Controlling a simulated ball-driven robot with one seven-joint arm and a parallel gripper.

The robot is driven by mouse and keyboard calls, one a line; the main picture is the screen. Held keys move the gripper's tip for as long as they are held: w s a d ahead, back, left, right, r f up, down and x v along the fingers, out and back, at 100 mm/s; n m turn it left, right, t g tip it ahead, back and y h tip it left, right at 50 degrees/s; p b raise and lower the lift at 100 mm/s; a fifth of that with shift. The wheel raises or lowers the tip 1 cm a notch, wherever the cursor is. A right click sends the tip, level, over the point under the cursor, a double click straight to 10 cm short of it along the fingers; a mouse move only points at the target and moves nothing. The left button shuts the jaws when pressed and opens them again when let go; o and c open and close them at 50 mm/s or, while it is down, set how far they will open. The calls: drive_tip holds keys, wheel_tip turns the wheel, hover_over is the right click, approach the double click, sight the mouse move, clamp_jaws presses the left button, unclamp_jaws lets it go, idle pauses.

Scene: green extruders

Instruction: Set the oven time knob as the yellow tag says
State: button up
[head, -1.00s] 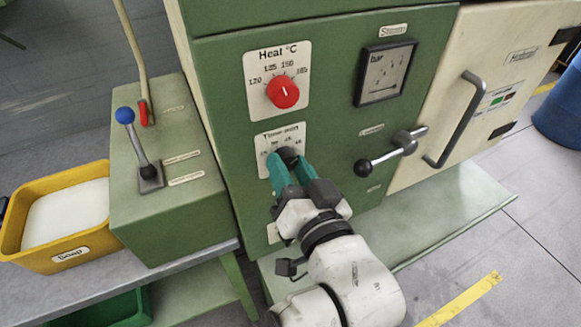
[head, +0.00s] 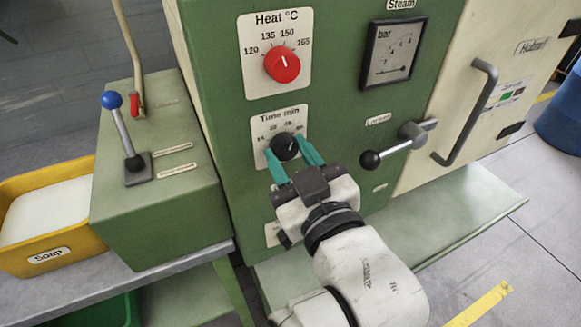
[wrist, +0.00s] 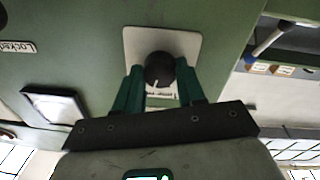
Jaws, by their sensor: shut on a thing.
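The black time knob (head: 285,145) sits on the white "Time min" plate (head: 263,124) on the green oven front. Its white pointer line leans up and to the right in the head view; the small scale numbers are partly blurred and partly covered. My gripper (head: 292,153) has its teal fingers on either side of the knob, shut on it. The wrist view shows the same knob (wrist: 159,69) between the fingers (wrist: 160,80), its white line toward the lower left. I see no yellow tag in these views.
Above is the red heat knob (head: 282,64). Right of it are the steam gauge (head: 393,53) and a lever with a black ball (head: 370,159). A blue-knobbed lever (head: 112,101) and yellow soap bin (head: 47,255) stand at left. A white label (head: 272,234) below is partly hidden by my arm.

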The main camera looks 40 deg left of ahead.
drive_tip(key=n+b, duration=0.2)
drive_tip(key=n, duration=0.1)
drive_tip(key=n+b, duration=0.1)
drive_tip(key=shift+f+n+b, duration=0.25)
drive_tip(key=shift+n+b, duration=0.05)
drive_tip(key=shift+n, duration=0.1)
drive_tip(key=shift+r+n+g+y+b, duration=0.1)
drive_tip(key=shift+n+g+y+b, duration=0.2)
drive_tip(key=shift+n+b, duration=1.1)
drive_tip(key=shift+n, duration=0.4)
drive_tip(key=o, duration=1)
drive_tip(key=shift+r, duration=0.1)
drive_tip(key=shift+o, duration=0.2)
drive_tip(key=p+v, duration=0.5)
drive_tip(key=v, duration=0.5)
drive_tip(key=shift+s+d, duration=0.15)
drive_tip(key=shift+d, duration=0.25)
